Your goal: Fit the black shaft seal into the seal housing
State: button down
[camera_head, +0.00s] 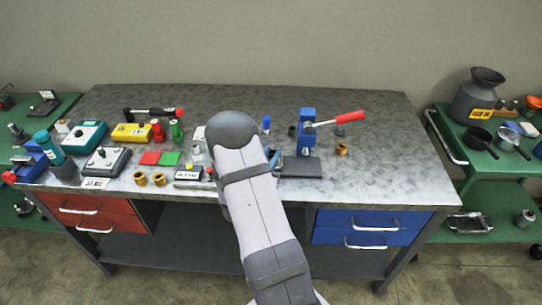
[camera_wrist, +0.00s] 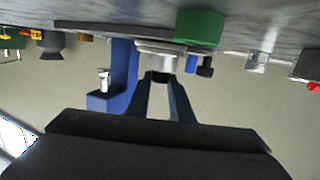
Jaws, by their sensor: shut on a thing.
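In the wrist view, the table is at the top. My gripper (camera_wrist: 160,76) shows its two dark fingers nearly together at the tips, shut on a small dark piece that looks like the black shaft seal; its shape is barely visible. A pale grey round part (camera_wrist: 158,46), perhaps the seal housing, is just beyond the fingertips; I cannot tell whether they touch. A blue upright press (camera_wrist: 124,72) stands beside the fingers on the left. In the head view my arm hides the gripper, the seal and the grey part.
In the head view the blue press (camera_head: 307,130) with a red-handled lever (camera_head: 348,117) stands right of my arm, by a dark plate (camera_head: 301,167). A brass ring (camera_head: 341,150) lies further right. The right bench end is clear.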

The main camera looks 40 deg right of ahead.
dwell(0.7)
jog(key=c, duration=1.5)
grip_release()
jog(key=shift+r, duration=0.1)
jog(key=shift+r+p, duration=2.1)
jog(key=shift+r, duration=0.8)
